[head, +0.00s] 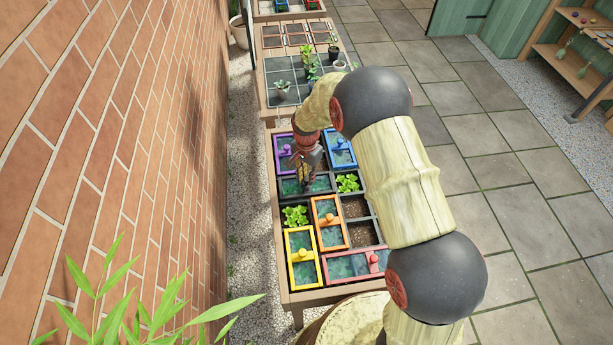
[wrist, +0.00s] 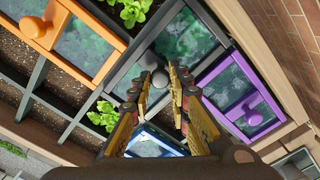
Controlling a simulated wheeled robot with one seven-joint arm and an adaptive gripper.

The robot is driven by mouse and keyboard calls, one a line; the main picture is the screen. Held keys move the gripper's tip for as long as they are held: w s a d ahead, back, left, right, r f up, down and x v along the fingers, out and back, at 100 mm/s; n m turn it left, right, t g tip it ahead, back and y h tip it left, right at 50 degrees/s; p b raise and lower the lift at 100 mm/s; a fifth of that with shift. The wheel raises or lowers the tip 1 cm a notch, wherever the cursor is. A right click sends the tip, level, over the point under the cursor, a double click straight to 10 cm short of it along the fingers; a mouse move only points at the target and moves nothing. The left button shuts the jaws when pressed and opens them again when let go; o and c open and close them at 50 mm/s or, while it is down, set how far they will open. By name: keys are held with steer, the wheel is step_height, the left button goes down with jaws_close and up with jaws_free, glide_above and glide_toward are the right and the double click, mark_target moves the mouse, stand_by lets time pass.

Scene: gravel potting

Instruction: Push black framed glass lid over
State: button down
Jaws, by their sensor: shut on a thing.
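The black framed glass lid (head: 291,187) lies in the planter box, below the purple and blue lids in the head view. In the wrist view the black framed lid (wrist: 190,38) shows its glass pane and a dark rounded knob (wrist: 160,79). My gripper (head: 304,182) is low over this lid. In the wrist view my gripper (wrist: 162,72) has its fingertips on either side of the knob, shut on it. In the head view my gripper hides the knob and part of the lid.
Around it lie a purple lid (head: 279,146), a blue lid (head: 341,160), an orange lid (head: 331,236), a yellow lid (head: 303,274) and a red-handled lid (head: 342,268). Leafy plants (head: 295,215) and open soil cells (head: 356,206) share the box. A brick wall (head: 120,130) stands left.

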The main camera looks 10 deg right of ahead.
stand_by(0.3)
steer(key=d, duration=1)
steer(key=shift+w+d+p, duration=0.1)
steer(key=shift+d+p, duration=0.2)
steer(key=shift+p, duration=0.05)
steer(key=c, duration=1.7)
jaws_free()
steer(key=shift+o, duration=0.2)
steer(key=shift+r, duration=0.1)
step_height(320, 180, up, 12)
